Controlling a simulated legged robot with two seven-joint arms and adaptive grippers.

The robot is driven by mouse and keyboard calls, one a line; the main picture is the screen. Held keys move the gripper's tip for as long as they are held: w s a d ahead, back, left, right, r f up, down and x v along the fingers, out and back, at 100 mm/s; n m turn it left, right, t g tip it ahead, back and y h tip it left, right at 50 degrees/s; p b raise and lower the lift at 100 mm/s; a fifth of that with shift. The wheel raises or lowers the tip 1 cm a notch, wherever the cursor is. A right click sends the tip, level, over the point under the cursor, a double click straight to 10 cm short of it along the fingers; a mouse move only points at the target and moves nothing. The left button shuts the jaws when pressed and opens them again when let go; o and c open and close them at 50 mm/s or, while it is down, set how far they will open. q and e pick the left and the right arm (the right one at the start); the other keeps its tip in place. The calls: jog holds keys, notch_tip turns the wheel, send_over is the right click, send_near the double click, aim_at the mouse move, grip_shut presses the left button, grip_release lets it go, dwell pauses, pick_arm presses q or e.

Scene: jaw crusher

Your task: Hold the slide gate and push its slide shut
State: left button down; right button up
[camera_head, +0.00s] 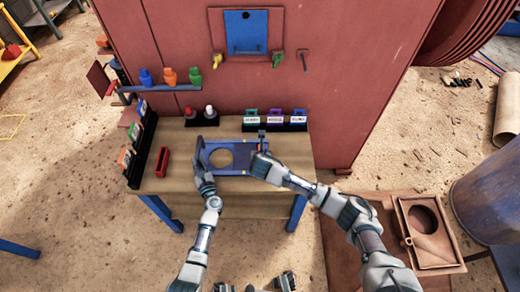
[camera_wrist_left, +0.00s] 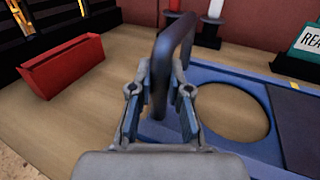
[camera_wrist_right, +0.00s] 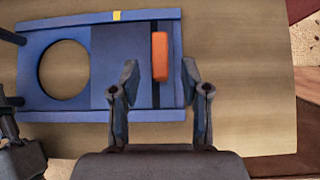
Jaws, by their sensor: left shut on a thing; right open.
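The blue slide gate (camera_head: 217,170) lies flat on the wooden table, its round opening uncovered with wood showing through. My left gripper (camera_wrist_left: 162,75) is shut on the dark loop handle (camera_wrist_left: 183,35) at the gate's left end. The darker slide plate (camera_wrist_right: 115,62) sits right of the opening in the right wrist view. An upright orange tab (camera_wrist_right: 160,56) stands at the slide's outer end. My right gripper (camera_wrist_right: 160,78) is open, with its fingertips on either side of the tab's near end; contact cannot be told. In the head view, my right gripper (camera_head: 261,157) hides part of the gate's right end.
A red block (camera_head: 162,162) lies left of the gate. A black rack (camera_head: 137,160) lines the table's left edge. Labelled bins (camera_head: 275,122) and two small bottles stand behind. A red machine (camera_head: 180,60) rises beyond. Bare table (camera_head: 170,185) lies at front left.

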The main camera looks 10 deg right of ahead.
aim_at(249, 154)
jog(key=x, duration=0.8)
grip_shut()
